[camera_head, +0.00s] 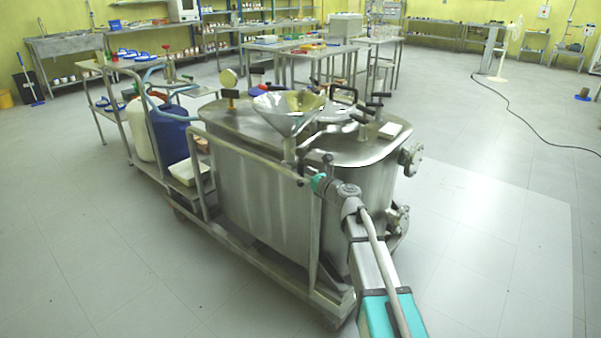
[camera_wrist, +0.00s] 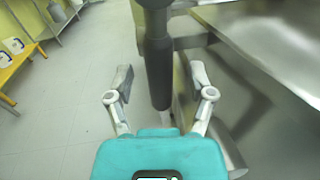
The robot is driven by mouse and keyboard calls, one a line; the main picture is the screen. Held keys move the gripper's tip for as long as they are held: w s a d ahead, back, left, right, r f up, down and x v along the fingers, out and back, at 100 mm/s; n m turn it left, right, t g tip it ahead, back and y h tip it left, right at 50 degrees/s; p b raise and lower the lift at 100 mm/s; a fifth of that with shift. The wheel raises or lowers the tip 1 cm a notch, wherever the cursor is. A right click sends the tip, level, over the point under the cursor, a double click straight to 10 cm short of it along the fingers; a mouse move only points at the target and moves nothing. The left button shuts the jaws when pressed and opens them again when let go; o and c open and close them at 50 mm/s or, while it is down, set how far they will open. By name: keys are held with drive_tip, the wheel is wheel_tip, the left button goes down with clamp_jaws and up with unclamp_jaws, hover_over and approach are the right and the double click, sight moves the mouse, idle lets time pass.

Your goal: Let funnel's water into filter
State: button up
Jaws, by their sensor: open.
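A wide metal funnel (camera_head: 288,112) stands on top of the boxy steel vessel (camera_head: 262,205), which looks like the filter. Its narrow stem goes down at the vessel's near side. Water inside the funnel cannot be made out. My gripper (camera_head: 312,181) is low in front of the funnel stem, close to the vessel's near top edge. In the wrist view my gripper (camera_wrist: 161,80) is open, its two grey fingers apart. A dark round bar (camera_wrist: 156,65), apparently a handle, stands between the fingers, with visible gaps on both sides. The valve's position cannot be told.
The vessel sits in a metal cart frame (camera_head: 252,252). A blue drum (camera_head: 172,128) and a white drum (camera_head: 141,130) stand behind left. The floor to the right is mostly clear, apart from a black cable.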

drive_tip(key=shift+x, duration=0.85)
drive_tip(key=shift+c, duration=0.2)
clamp_jaws()
